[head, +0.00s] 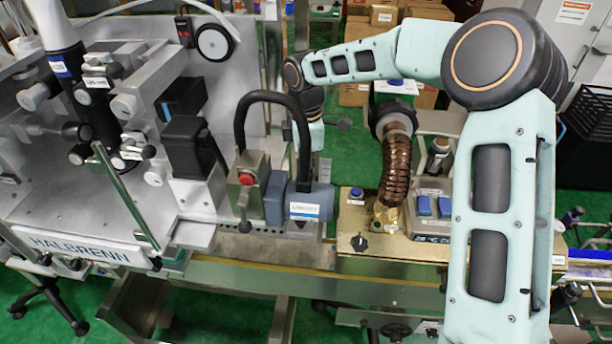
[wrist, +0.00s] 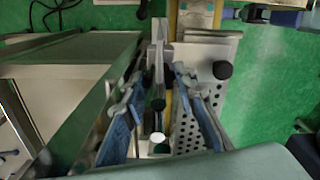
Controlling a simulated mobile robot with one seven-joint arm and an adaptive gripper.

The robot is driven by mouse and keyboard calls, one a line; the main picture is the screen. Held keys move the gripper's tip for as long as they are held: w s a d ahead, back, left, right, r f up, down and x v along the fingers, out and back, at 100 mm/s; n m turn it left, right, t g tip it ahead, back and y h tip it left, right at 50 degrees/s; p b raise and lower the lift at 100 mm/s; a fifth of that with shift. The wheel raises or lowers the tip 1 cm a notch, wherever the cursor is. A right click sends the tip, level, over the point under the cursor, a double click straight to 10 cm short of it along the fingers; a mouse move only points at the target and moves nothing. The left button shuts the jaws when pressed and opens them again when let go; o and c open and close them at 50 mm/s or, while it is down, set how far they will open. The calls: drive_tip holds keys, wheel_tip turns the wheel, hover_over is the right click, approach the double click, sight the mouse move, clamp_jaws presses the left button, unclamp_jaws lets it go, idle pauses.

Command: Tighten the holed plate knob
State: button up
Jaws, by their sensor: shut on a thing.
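In the wrist view, my gripper (wrist: 158,85) reaches in with its two blue-padded fingers on either side of a narrow grey fitting. A small dark knob (wrist: 158,104) on a short stem shows between the fingers, and they are shut on it as far as I can tell; the exact contact is hard to see. The holed plate (wrist: 188,132), grey with rows of round holes, lies just below and right of the knob, partly hidden by the right finger. In the head view, my wrist is behind the labelled grey-blue unit, and the fingertips are hidden.
A larger black knob (wrist: 222,70) sits on a grey plate, outside the fingers. In the head view, the unit with a black hose loop and red button (head: 246,179) stands in front of my wrist. A copper coiled hose (head: 396,168) rises to its right. Green floor lies around.

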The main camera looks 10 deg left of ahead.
drive_tip(key=m+b, duration=0.1)
drive_tip(key=m, duration=0.3)
drive_tip(key=shift+m, duration=0.4)
drive_tip(key=shift+m+b, duration=0.7)
drive_tip(key=shift+m, duration=1.1)
drive_tip(key=o, duration=1.2)
drive_tip(key=shift+c, duration=0.2)
drive_tip(key=shift+r, duration=0.1)
wheel_tip(320, 180, up, 12)
drive_tip(key=shift+s+a, duration=0.1)
